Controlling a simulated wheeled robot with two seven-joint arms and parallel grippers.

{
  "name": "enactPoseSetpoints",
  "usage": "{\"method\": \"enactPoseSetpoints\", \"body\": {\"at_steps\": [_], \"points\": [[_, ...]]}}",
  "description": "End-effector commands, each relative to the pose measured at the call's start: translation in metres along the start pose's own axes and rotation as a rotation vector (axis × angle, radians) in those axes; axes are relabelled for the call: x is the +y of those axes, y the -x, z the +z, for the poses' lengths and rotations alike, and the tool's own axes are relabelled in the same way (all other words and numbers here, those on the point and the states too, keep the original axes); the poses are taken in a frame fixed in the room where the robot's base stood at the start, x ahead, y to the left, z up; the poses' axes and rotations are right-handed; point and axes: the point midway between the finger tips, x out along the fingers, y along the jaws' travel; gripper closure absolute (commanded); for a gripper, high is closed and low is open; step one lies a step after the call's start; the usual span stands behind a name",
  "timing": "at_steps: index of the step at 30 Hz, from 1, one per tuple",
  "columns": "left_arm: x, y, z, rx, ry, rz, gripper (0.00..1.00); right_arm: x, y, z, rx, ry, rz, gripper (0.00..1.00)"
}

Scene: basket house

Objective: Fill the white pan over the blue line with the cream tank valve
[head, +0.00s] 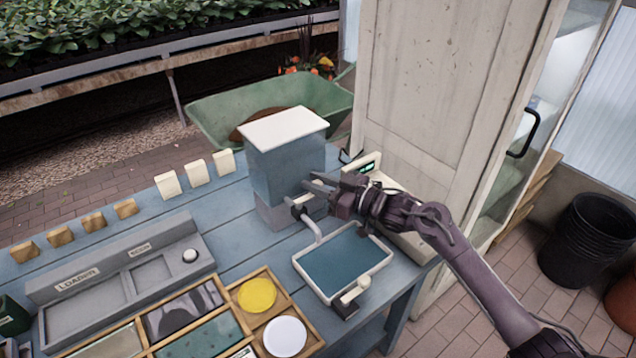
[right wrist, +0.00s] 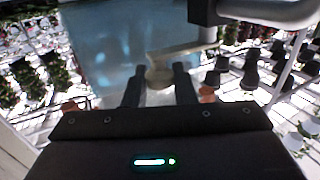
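The tank (head: 280,172) is a blue-grey box with a white lid, standing on a grey base on the blue table. A pale spout (head: 312,228) runs from its lower front towards the white-rimmed pan (head: 385,266). The pan's inside is flat teal; I cannot make out a blue line or a water level. My right gripper (head: 312,184) is at the tank's front, just above the spout. In the right wrist view, the cream valve (right wrist: 158,76) lies between the spread fingertips of my right gripper (right wrist: 158,82); I see no clear grip. My left gripper is not in view.
A pale scale-like device (head: 400,200) stands behind my right arm. A grey labelled tray (head: 120,275) and a wooden tray with a yellow disc (head: 257,294) and a white disc (head: 285,336) lie left of the pan. A green wheelbarrow (head: 215,112) is behind the table.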

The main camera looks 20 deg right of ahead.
Motion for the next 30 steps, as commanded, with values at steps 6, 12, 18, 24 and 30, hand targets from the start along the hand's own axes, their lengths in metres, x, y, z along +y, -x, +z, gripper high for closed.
{"method": "enactPoseSetpoints", "body": {"at_steps": [6, 12, 18, 24, 30], "points": [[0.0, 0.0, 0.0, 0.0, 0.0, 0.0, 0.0, 0.0, 0.0, -0.001, 0.001, 0.001, 0.001, 0.56], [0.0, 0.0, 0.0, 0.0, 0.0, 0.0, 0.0, 0.0, 0.001, 0.0, 0.001, 0.001, 0.001, 0.56], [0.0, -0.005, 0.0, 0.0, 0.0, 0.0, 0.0, 0.0, 0.022, 0.003, -0.002, 0.003, 0.002, 0.56], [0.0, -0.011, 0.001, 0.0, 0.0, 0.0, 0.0, 0.0, 0.057, 0.003, -0.003, 0.002, 0.001, 0.56], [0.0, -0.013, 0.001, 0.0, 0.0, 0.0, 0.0, 0.0, 0.075, 0.001, 0.0, 0.002, 0.0, 0.56]]}}
